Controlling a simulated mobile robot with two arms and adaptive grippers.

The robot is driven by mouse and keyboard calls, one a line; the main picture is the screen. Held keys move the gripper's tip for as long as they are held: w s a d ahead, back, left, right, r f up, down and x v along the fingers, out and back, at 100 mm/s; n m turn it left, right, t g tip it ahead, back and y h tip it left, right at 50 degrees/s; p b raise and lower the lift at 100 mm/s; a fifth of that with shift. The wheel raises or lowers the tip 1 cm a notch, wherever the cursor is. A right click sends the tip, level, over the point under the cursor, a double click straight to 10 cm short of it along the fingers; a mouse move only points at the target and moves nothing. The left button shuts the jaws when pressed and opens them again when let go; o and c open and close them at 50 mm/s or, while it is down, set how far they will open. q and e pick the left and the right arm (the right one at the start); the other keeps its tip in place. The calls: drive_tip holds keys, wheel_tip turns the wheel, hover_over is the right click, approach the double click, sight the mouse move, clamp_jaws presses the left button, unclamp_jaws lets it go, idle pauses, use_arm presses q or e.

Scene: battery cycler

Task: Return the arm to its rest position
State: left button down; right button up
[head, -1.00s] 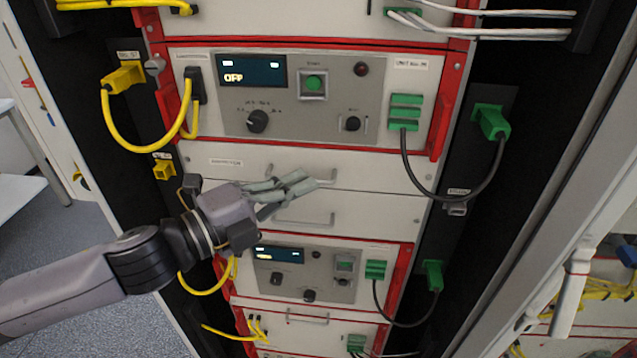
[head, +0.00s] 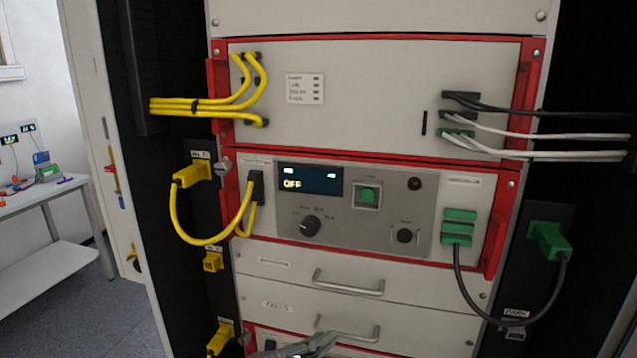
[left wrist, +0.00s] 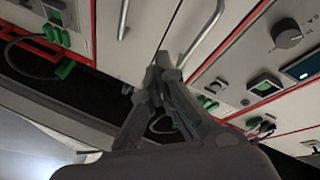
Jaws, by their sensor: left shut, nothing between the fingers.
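My left gripper (head: 305,346) shows only by its fingers at the bottom edge of the head view, in front of the lower drawer. In the left wrist view its fingers (left wrist: 163,68) are closed together with nothing between them. Drawer fronts and a handle (left wrist: 204,40) lie beyond the fingertips there. Whether the fingers touch the drawer cannot be told. The rest of the left arm is out of the head view. My right gripper is in neither view.
The rack holds a cycler unit (head: 355,205) whose display reads OFF. Yellow cables (head: 200,238) loop at its left and a black cable (head: 470,295) hangs at its right. Drawer handles (head: 347,283) stick out below. A white table (head: 60,195) stands at the far left.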

use_arm(q)
drive_tip(key=s+a+f+n+g+y, duration=0.2)
drive_tip(key=s+a+f+n+y, duration=0.15)
drive_tip(key=a+f+n, duration=0.4)
drive_tip(key=s+a+f+n+g+y, duration=0.1)
drive_tip(key=s+a+f+n+y, duration=0.3)
drive_tip(key=f, duration=0.6)
drive_tip(key=s+a+f+n+g+y, duration=0.25)
drive_tip(key=s+a+f, duration=0.2)
drive_tip(key=s, duration=0.25)
drive_tip(key=s+a+f+n+g+y, duration=0.1)
drive_tip(key=s+a+f+n+g, duration=0.25)
drive_tip(key=s+f, duration=0.2)
wheel_tip(320, 180, down, 26)
drive_tip(key=s+a+m+g+b, duration=0.1)
drive_tip(key=s+b, duration=0.1)
drive_tip(key=s+a+f+g+b, duration=0.1)
drive_tip(key=s+a+f, duration=0.2)
drive_tip(key=s+f, duration=1.4)
wheel_tip(320, 180, down, 3)
drive_tip(key=shift+s+r+g+b, duration=0.1)
drive_tip(key=shift+s+g+b, duration=0.2)
drive_tip(key=shift+s, duration=0.05)
